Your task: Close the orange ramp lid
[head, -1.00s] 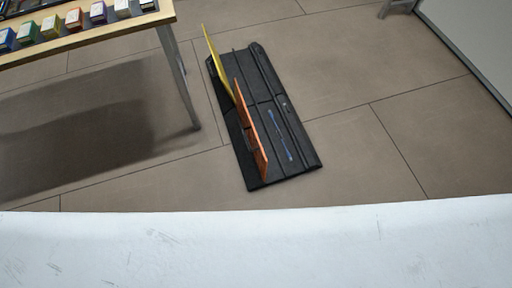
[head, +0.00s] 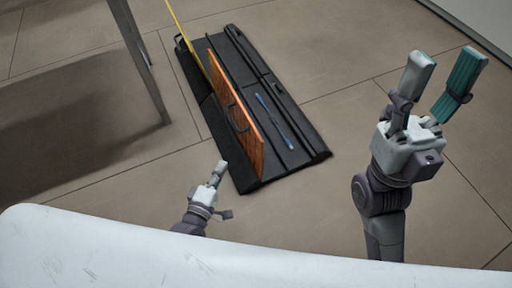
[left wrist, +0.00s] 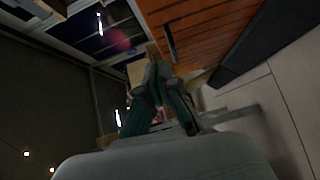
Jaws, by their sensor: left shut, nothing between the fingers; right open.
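The orange ramp lid (head: 236,108) stands up, open, on a long black case (head: 300,130) on the floor in the head view. A dark handle shows on its face. My left gripper (head: 219,170) is shut and empty, just in front of the near end of the case, left of the lid's lower end. In the left wrist view the orange lid (left wrist: 200,32) fills the top, beyond the shut left fingers (left wrist: 158,65). My right gripper (head: 445,80) is open and empty, raised to the right of the case.
A blue stick-like thing (head: 270,118) lies in the case's right part. A table leg (head: 140,62) stands to the left. The floor right of the case is clear.

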